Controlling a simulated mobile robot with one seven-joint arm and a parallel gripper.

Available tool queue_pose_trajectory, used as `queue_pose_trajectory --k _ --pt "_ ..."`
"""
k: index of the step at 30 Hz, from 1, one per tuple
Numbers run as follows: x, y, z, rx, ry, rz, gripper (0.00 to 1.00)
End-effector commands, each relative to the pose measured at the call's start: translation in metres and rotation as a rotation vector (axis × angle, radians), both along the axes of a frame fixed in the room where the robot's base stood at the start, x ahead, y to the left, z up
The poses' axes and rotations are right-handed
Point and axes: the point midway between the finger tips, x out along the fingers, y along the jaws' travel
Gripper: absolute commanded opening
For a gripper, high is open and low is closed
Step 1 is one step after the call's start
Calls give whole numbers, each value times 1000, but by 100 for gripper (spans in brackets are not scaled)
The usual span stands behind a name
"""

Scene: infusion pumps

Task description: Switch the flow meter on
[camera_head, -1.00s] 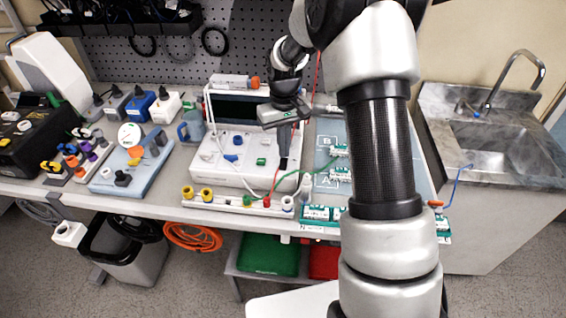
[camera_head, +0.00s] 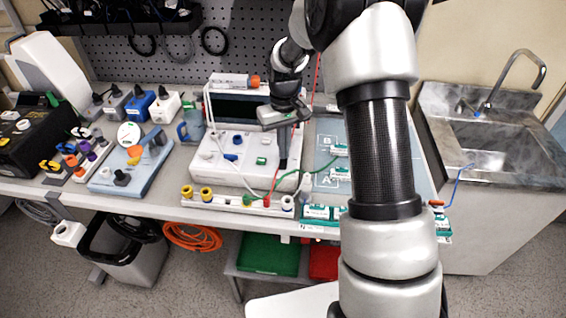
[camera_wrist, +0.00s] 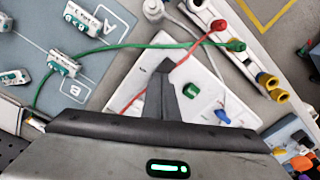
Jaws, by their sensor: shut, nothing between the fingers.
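A white device (camera_head: 232,177) with a dark screen (camera_head: 243,106) stands mid-bench. No label names it as the flow meter. Its sloped panel carries a green switch (camera_head: 261,161) and a blue one (camera_head: 231,157); in the wrist view the green switch (camera_wrist: 190,90) and blue switch (camera_wrist: 222,116) lie right of my fingers. My gripper (camera_head: 283,165) is shut and empty, pointing down over the right part of the panel. In the wrist view its fingertips (camera_wrist: 164,67) are left of the green switch. The fingers hide part of the panel; contact cannot be told.
A red cable and a green cable (camera_wrist: 105,48) run close to my fingers. A strip with coloured sockets (camera_head: 225,201) lies in front of the device. A blue-based unit with a round dial (camera_head: 129,135) stands left. A blue-grey board (camera_head: 328,128) lies right.

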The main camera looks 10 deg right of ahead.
Motion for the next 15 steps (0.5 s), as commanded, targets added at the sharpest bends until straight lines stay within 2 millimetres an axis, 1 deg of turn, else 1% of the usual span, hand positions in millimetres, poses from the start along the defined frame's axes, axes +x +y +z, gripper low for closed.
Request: queue_pose_trajectory --k 15 --pt "0 0 -9 0 1 0 0"
